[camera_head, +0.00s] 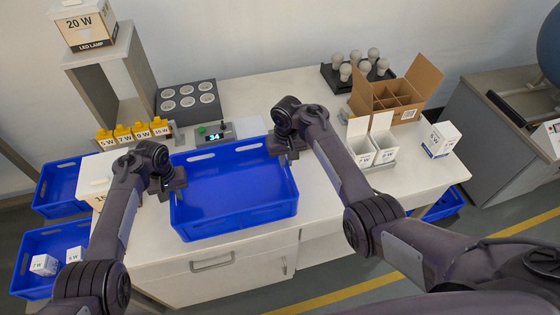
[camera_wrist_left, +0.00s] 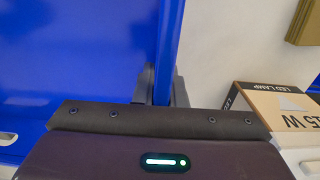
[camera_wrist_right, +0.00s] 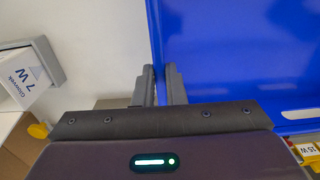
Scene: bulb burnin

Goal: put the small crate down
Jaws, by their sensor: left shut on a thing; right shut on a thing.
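The small crate (camera_head: 235,190) is blue, empty and open-topped, and sits level at the front middle of the white table in the head view. Its front wall is near the table's front edge; whether its bottom touches the table top cannot be told. My left gripper (camera_head: 176,183) is shut on its left wall, and the wall also shows between the fingers in the left wrist view (camera_wrist_left: 165,50). My right gripper (camera_head: 280,150) is shut on its right wall, which also shows in the right wrist view (camera_wrist_right: 155,40).
A grey block with round sockets (camera_head: 188,101) and a display reading 34 (camera_head: 213,137) stand behind the crate. White lamp boxes (camera_head: 372,150), a divided cardboard box (camera_head: 392,98) and a bulb tray (camera_head: 355,75) stand right. Two blue crates (camera_head: 50,240) are low at left.

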